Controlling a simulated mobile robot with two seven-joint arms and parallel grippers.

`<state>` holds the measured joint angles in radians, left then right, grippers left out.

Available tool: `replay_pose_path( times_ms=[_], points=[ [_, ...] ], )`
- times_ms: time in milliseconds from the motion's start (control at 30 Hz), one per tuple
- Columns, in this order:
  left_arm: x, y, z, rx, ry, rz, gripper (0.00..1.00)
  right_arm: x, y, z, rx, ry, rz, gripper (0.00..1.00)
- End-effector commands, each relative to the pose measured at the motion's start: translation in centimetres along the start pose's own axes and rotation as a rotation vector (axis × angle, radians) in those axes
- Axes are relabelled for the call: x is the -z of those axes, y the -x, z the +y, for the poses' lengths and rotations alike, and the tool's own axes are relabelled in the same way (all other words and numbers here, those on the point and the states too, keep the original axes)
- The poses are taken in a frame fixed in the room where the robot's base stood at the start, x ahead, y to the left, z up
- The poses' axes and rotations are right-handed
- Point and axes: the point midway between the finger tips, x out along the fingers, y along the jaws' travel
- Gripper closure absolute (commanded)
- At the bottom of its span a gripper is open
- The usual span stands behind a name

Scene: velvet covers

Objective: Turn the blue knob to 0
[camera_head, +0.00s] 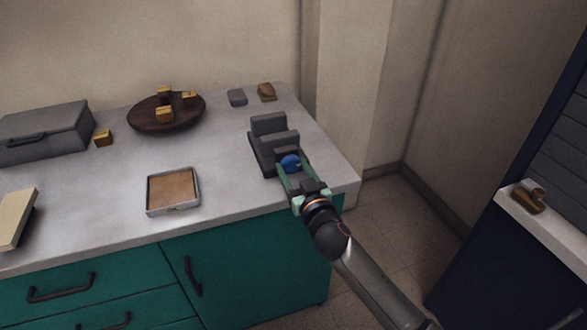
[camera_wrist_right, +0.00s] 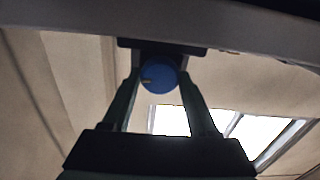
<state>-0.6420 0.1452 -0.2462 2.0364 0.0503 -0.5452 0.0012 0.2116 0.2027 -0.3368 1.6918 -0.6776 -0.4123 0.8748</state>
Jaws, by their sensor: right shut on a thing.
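The blue knob (camera_head: 290,163) is on the front of a dark grey stepped block (camera_head: 268,126) near the right end of the counter. My right gripper (camera_head: 293,165) reaches it from the front, with its green fingers on either side of the knob and shut on it. In the right wrist view the knob (camera_wrist_right: 159,75) sits between the fingertips, with a small yellow mark at its left side. No numbers or 0 mark can be made out. My left gripper is not in view.
The counter (camera_head: 225,192) holds a grey case (camera_head: 45,133), a dark round plate (camera_head: 150,116) with yellowish blocks, and a shallow brown-bottomed tray (camera_head: 173,191). A grey piece (camera_head: 237,97) and a brown piece (camera_head: 267,91) lie behind the block. Counter space left of the block is clear.

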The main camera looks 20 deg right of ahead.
Motion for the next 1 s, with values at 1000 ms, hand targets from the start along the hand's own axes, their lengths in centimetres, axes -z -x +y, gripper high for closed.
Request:
replay_pose_path(
  times_ms=[1000],
  points=[
    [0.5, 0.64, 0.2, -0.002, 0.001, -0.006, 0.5, 0.14, -0.01, -0.07, 0.0, 0.345, 0.0, 0.96]
  ],
)
